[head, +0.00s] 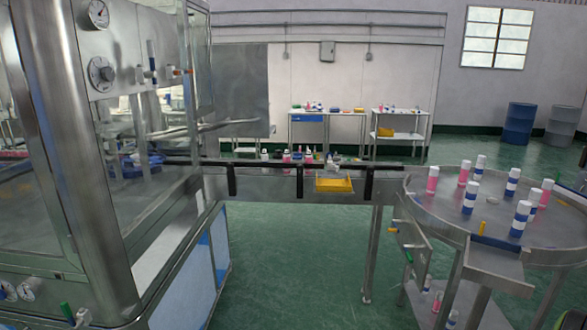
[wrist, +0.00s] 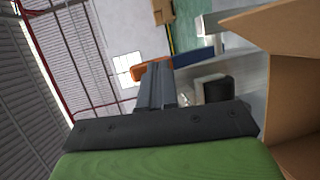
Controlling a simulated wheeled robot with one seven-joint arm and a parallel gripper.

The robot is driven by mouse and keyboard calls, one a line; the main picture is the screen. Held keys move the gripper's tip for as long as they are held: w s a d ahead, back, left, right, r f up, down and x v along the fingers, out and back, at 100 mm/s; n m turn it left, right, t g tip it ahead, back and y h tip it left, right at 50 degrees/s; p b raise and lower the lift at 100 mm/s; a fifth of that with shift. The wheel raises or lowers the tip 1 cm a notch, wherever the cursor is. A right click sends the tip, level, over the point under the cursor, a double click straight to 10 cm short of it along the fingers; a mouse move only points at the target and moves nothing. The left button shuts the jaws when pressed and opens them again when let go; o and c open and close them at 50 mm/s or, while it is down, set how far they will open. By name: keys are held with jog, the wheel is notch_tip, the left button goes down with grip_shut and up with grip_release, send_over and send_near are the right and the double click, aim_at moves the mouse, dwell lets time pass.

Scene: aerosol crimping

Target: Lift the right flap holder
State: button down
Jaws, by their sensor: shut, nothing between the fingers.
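My gripper (wrist: 157,85) shows only in the wrist view. Its two grey fingers are closed together, with nothing visible between them, in front of a dark crossbar and a green body. An open cardboard box (wrist: 297,105) fills the right edge of the wrist view, with one flap (wrist: 262,35) spread outward at the upper right. The gripper is apart from the box in the picture. I cannot clearly make out the right flap holder in either view. An orange object (wrist: 137,73) shows partly behind the fingertips; I cannot tell what it is.
In the head view, a glass-walled machine (head: 65,150) stands at the left. A conveyor (head: 275,181) runs from it to a round table (head: 452,200) with several pink and blue cans. Workbenches stand by the back wall. Green floor is clear below the conveyor.

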jog(key=shift+d+r, duration=0.2)
jog(key=shift+d, duration=0.2)
jog(key=shift+s+d+r+p, duration=0.1)
jog(key=shift+d+r+p, duration=0.15)
jog(key=shift+d+p, duration=0.25)
jog(key=shift+d+r+p, duration=0.15)
jog(key=shift+d+p, duration=0.15)
jog(key=shift+d, duration=0.15)
